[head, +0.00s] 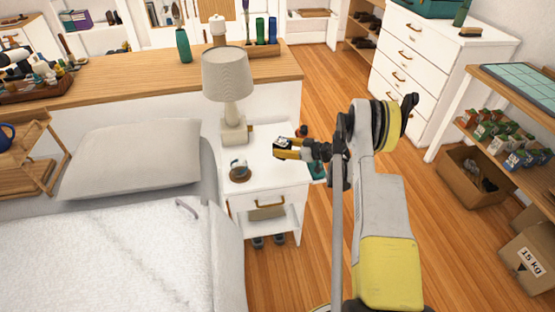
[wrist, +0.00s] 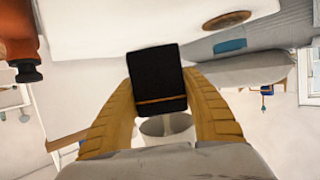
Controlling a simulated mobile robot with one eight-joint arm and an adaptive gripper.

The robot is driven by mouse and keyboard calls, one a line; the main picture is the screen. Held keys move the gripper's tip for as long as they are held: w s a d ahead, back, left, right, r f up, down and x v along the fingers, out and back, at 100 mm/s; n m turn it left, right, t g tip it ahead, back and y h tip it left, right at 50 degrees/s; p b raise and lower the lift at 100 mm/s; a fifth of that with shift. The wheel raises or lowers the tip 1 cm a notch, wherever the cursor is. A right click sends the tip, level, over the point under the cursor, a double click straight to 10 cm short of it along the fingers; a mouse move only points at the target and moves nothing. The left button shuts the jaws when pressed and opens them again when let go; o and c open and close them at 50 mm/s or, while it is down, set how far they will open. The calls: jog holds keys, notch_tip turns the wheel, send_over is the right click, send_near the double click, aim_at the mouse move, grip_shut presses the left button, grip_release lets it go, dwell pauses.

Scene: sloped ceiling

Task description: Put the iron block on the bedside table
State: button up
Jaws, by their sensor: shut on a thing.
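The dark, block-shaped iron block (wrist: 156,78) is held between the two yellow fingers of my gripper (wrist: 160,105) in the wrist view. It has a thin orange line across its lower part. In the head view, my gripper (head: 283,151) hangs over the right part of the white bedside table (head: 282,178), with the small dark block (head: 282,143) at its fingertips. I cannot tell the exact gap between block and tabletop. The white tabletop (wrist: 110,25) also shows in the wrist view, beyond the block.
A lamp (head: 228,85) stands at the table's back left. A round brown item (head: 239,174) with something on it sits at the front left. The bed (head: 110,245) is to the left. Bare tabletop shows between the brown item and my gripper. Wooden floor lies to the right.

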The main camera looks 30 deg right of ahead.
jog(key=shift+w+a+f+b, duration=0.3)
jog(key=shift+w+a+f, duration=0.35)
notch_tip(320, 180, down, 4)
jog(key=shift+r+b, duration=0.1)
jog(key=shift+b, duration=0.95)
jog(key=shift+r, duration=0.1)
jog(key=o, duration=1.4)
jog(key=shift+f, duration=0.2)
jog(key=shift+c, duration=0.2)
jog(key=shift+r, duration=0.1)
